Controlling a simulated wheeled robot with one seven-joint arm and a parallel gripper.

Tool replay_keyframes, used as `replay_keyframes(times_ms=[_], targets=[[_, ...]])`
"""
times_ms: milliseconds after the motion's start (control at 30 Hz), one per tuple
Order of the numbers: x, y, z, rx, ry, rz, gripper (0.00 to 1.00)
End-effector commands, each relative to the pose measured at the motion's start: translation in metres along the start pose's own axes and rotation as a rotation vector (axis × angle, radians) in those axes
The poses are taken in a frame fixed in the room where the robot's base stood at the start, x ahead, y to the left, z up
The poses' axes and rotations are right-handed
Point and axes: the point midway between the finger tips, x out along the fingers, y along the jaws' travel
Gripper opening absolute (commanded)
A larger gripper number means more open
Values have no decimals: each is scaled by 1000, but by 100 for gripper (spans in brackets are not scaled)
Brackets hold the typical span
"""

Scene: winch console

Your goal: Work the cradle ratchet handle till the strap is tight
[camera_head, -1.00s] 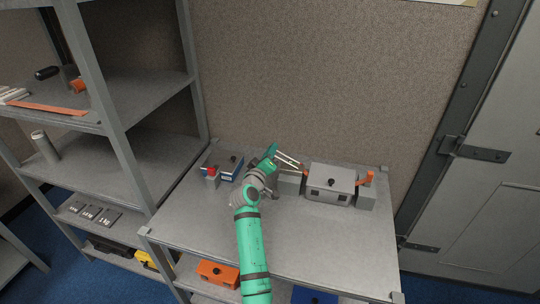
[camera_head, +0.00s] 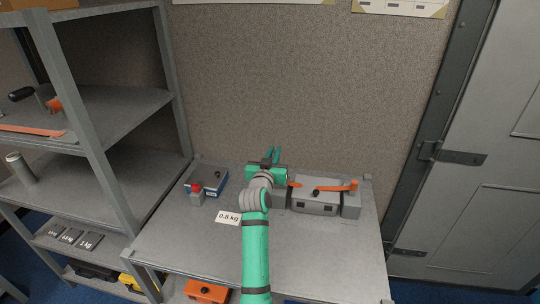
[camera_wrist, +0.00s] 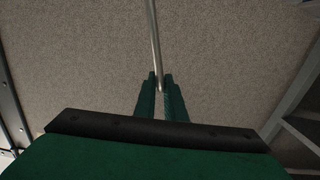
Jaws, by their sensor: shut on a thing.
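A grey box-like unit (camera_head: 315,207) with a black knob sits on the table between a left grey block (camera_head: 279,200) and a right grey block (camera_head: 350,208). An orange strap-like band (camera_head: 338,188) lies across its top from the right block, and a short orange piece (camera_head: 295,184) shows at the left block. My gripper (camera_head: 272,154) is above and behind the left block, its fingers pointing to the wall. In the wrist view my gripper (camera_wrist: 160,84) is shut on a thin metal rod (camera_wrist: 155,45), apparently the ratchet handle. Its joint is hidden.
A blue-and-grey tray (camera_head: 210,178) and a small block with a red top (camera_head: 196,195) stand at the table's left. A "0.8 kg" label (camera_head: 228,217) is beside my arm. Shelving (camera_head: 90,130) stands left; the wall is close behind. The table's front is clear.

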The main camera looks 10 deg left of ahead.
Motion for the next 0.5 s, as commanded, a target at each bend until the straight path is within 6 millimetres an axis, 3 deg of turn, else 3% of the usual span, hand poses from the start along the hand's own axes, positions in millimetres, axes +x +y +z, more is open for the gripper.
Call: replay_keyframes(times_ms=[500], targets=[[0,10,6,74,-16,0,0]])
